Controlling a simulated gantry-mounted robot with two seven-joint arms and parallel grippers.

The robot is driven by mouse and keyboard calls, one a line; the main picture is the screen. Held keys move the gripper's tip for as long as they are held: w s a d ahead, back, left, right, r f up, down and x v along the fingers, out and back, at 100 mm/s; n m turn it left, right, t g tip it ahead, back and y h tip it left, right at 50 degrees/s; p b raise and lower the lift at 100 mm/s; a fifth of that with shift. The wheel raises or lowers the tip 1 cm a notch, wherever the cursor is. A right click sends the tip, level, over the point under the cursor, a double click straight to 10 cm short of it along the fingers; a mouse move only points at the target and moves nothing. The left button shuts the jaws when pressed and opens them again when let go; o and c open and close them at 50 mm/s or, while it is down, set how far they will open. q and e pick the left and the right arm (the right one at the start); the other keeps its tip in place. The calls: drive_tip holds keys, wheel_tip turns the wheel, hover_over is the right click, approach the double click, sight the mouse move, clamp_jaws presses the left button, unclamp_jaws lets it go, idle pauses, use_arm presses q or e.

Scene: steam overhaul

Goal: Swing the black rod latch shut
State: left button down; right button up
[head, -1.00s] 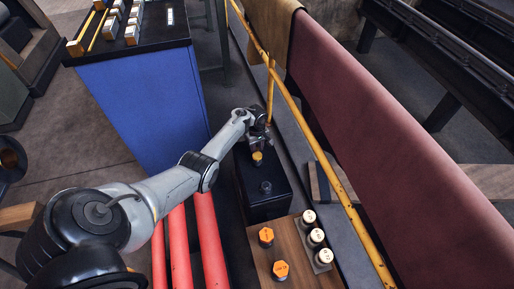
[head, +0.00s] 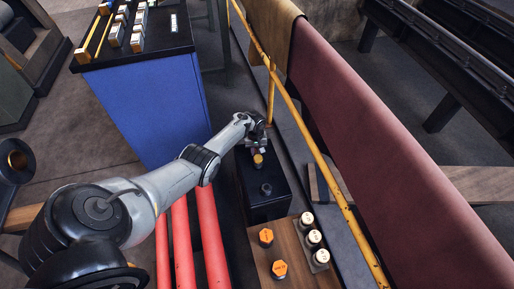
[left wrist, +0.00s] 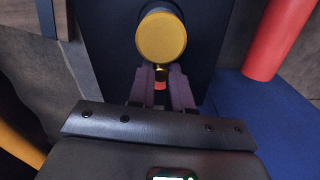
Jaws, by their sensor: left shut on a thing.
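A black box (head: 263,205) stands in the middle of the head view. A yellow round knob (head: 258,160) and a dark knob (head: 266,189) stand on its top. My left gripper (head: 258,150) is at the box's far end, right at the yellow knob. In the left wrist view the yellow knob (left wrist: 161,36) is just beyond my left fingertips (left wrist: 160,72). The fingers are close together there, with a small brass-coloured and red part between them. They look shut on the knob's lower part, which is mostly hidden. I cannot pick out the black rod latch clearly. My right gripper is not in view.
A yellow rail (head: 320,155) runs close along the right of the box. A wooden board (head: 290,262) with orange and white knobs is nearer me. Red pipes (head: 208,225) lie left of the box, and a blue cabinet (head: 150,110) stands behind them.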

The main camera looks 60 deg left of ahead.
use_arm(q)
drive_tip(key=c, duration=1.3)
unclamp_jaws()
drive_tip(key=shift+c, duration=0.2)
wheel_tip(320, 180, up, 11)
drive_tip(key=p, duration=0.8)
drive_tip(key=shift+s+f, duration=0.2)
